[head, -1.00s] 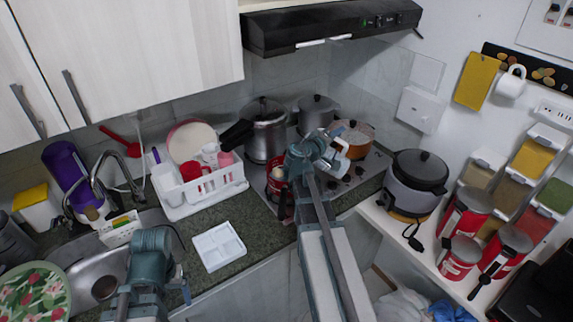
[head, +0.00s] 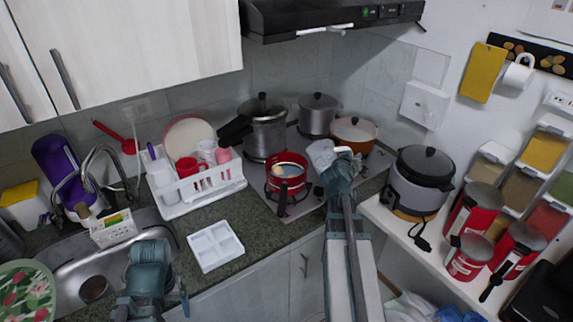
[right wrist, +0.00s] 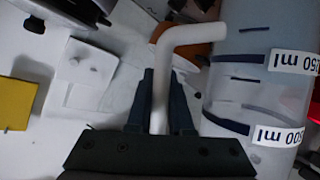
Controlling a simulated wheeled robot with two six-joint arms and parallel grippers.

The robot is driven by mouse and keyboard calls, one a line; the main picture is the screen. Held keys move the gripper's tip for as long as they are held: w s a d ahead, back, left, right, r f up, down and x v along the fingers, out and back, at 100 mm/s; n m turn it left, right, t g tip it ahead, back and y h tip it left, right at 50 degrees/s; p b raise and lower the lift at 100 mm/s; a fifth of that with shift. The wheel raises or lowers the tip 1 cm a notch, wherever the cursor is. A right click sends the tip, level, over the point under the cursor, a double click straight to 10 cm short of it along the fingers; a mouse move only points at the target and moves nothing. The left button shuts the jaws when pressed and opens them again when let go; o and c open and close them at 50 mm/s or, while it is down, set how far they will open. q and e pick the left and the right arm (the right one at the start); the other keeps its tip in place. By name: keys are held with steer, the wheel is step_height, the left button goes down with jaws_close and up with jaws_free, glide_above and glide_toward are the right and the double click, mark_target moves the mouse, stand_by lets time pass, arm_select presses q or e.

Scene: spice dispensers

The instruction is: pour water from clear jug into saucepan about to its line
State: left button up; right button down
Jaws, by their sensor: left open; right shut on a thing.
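The red saucepan (head: 286,181) stands on the stove with its dark handle toward the front. Its inside looks pale, with a small tan patch at its left; I cannot read a line or level there. The clear jug (head: 320,153) is just right of and above the pan, seemingly tilted toward it. My right gripper (head: 341,163) is shut on the jug's white handle, which shows in the right wrist view (right wrist: 160,85). The jug's body (right wrist: 262,90) there bears ml labels and dark marks, with a bluish part. No stream is clear. My left gripper (head: 160,305) is open and empty, low near the sink.
A tall steel pot (head: 264,130), a grey pot (head: 317,115) and an orange pot (head: 354,135) stand behind. A rice cooker (head: 420,175) is at right. A dish rack (head: 197,185) and white tray (head: 215,246) are at left.

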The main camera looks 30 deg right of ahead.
steer(key=shift+s+d+f+m+t+y+b, duration=0.25)
steer(key=shift+f+m+b, duration=0.25)
steer(key=shift+f, duration=0.15)
steer(key=shift+s+d+f+m+t+y+b, duration=0.2)
steer(key=shift+s+f+m+b, duration=0.1)
steer(key=shift+f+m+b, duration=0.3)
steer(key=shift+s+d+f+m+t+y+b, duration=0.25)
steer(key=shift+f+m+b, duration=0.15)
steer(key=shift+f, duration=0.35)
steer(key=shift+r, duration=0.1)
step_height(320, 180, up, 5)
steer(key=p, duration=0.5)
stand_by(0.4)
